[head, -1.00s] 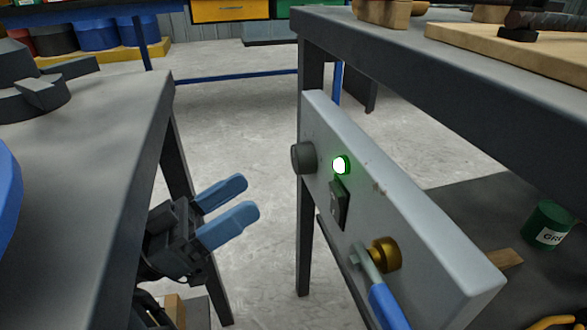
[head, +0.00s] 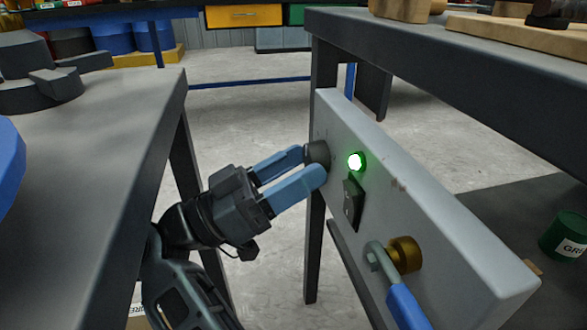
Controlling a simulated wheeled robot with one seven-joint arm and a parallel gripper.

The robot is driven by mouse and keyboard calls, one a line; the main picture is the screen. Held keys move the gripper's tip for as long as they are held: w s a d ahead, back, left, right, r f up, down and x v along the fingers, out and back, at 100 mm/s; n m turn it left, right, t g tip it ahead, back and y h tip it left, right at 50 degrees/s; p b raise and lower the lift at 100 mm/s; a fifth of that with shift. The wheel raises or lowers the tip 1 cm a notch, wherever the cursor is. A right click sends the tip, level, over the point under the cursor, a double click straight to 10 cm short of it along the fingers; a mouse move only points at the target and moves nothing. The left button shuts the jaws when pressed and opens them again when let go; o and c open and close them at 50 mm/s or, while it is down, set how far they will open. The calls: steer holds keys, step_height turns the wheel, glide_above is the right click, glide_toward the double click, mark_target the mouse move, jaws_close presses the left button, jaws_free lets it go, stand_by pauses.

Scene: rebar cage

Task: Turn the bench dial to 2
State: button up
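The bench dial (head: 318,153) is a dark round knob at the far left end of a grey panel (head: 430,210) on the side of the right bench. My gripper (head: 312,164) has two blue fingers, and their tips reach the dial, one on its far side and one on its near side. The fingers are apart, with a gap between them. I cannot tell whether they touch the knob. The dial's marks are too small to read, and its pointer is not visible.
Right of the dial are a lit green lamp (head: 356,161), a black rocker switch (head: 352,203) and a brass valve (head: 404,254) with a blue-handled lever (head: 407,306). The left bench (head: 95,150) stands close to my arm. A green can (head: 565,232) sits on the lower shelf.

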steer(key=c, duration=0.9)
steer(key=shift+m, duration=0.4)
steer(key=shift+w+a+m+g+h+p, duration=0.1)
steer(key=shift+m+g+h+p, duration=0.2)
steer(key=shift+m+g, duration=0.35)
steer(key=m+g, duration=0.1)
steer(key=m, duration=0.1)
steer(key=m+g+h, duration=0.1)
steer(key=m, duration=0.2)
steer(key=shift+w+g, duration=0.2)
steer(key=shift+g, duration=0.05)
steer(key=m+g, duration=0.1)
steer(key=m, duration=0.1)
steer(key=m+g, duration=0.1)
steer(key=m, duration=0.2)
steer(key=m+g, duration=0.2)
steer(key=m, duration=0.1)
steer(key=shift+w+a+r+b, duration=0.1)
steer(key=shift+w+b, duration=0.15)
steer(key=shift+b, duration=0.05)
steer(key=shift+m+g, duration=0.3)
steer(key=shift+m, duration=0.05)
